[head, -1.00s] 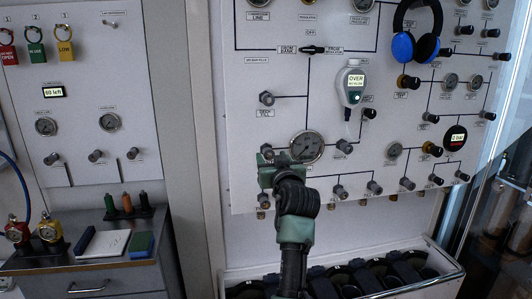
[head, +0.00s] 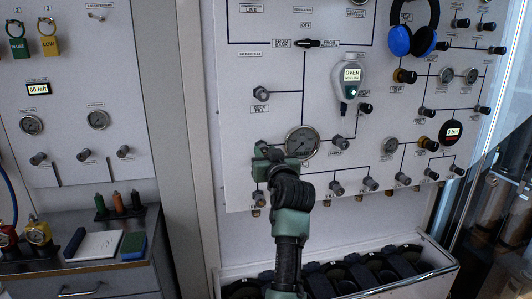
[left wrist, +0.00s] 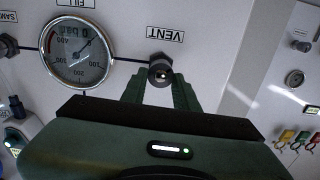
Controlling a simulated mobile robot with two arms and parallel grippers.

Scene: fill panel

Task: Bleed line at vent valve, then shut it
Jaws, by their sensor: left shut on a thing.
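The vent valve (left wrist: 160,72) is a dark knob with a light centre, under a label reading VENT, in the left wrist view, which shows the panel upside down. My left gripper (left wrist: 160,88) is shut on this knob, with a green finger on each side of it. In the head view my left gripper (head: 265,152) covers the vent valve, left of the round fill gauge (head: 302,142). The fill gauge also shows in the left wrist view (left wrist: 76,52), marked 0 bar, with its needle near zero.
A grey-green handheld meter (head: 349,80) reading OVER hangs on the panel. Blue headphones (head: 412,35) hang upper right. A round black display (head: 451,134) reads 0 bar. Several other knobs surround the gauge. A rack of dark cylinders (head: 440,272) stands below.

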